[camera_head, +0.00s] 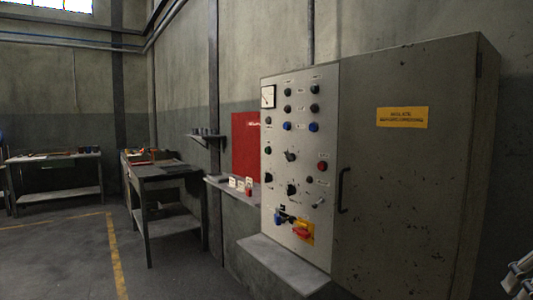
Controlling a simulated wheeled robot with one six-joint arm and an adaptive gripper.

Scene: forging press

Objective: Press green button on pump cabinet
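The grey cabinet (410,190) stands at the right, with a pale control panel (275,185) on its left part. The panel carries several dark knobs and buttons, blue buttons (313,127), a red button (322,166) and a red rotary switch (301,233) on a yellow plate. No button shows clearly as green; the small dark ones are hard to tell apart by colour. A metallic part, apparently of my gripper (520,276), shows at the lower right edge, cut off by the frame. It is apart from the panel, and its opening cannot be judged.
A grey ledge (285,264) juts out below the panel. The cabinet door has a dark handle (343,190) and a yellow sign (402,117). A red board (246,147) and small shelf (240,190) are left of it. Workbenches (165,183) stand farther left; the floor between is clear.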

